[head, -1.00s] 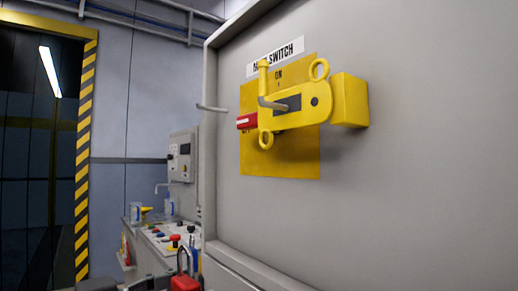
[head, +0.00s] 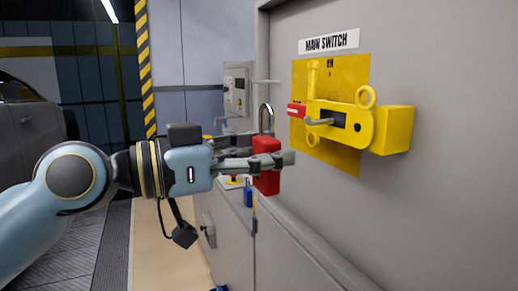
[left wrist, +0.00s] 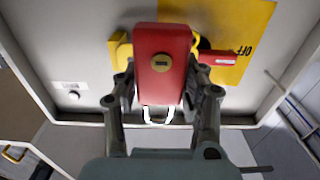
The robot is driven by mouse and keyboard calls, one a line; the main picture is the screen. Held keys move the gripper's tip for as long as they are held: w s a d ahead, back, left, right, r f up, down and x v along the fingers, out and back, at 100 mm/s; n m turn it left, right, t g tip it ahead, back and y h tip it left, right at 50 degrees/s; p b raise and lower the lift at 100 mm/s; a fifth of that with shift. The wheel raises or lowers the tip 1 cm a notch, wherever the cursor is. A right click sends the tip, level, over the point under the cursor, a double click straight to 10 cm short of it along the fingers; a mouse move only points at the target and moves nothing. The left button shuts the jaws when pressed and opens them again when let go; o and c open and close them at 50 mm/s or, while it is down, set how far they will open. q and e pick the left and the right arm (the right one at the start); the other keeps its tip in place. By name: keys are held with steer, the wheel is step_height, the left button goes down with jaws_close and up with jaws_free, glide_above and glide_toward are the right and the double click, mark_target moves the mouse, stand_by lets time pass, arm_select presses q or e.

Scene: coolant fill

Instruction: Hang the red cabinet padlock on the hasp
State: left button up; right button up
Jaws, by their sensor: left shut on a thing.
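My left gripper (head: 284,163) is shut on the red padlock (head: 266,165), its fingers on either side of the body. The padlock is upright, its grey shackle (head: 266,117) pointing up; I cannot tell whether the shackle is closed. In the left wrist view the padlock's red body (left wrist: 163,80), with a round brass face, sits between the fingers (left wrist: 165,92). The yellow switch hasp (head: 345,124), with an upper and a lower ring and a grey bar, is on the cabinet to the right of the padlock, apart from it. My right gripper is not in view.
A red switch handle (head: 297,110) sticks out left of the hasp, over a yellow plate (head: 340,72). The grey cabinet wall (head: 450,200) fills the right. A grey wall box (head: 237,88) and a bench with small items stand behind the gripper.

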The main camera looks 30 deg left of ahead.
arm_select(q)
steer(key=f+b+x, duration=0.1)
steer(key=x, duration=0.7)
steer(key=shift+f+b, duration=0.35)
stand_by(0.4)
steer(key=shift+d, duration=0.1)
stand_by(0.4)
steer(key=o, duration=1.3)
steer(key=v, duration=1.2)
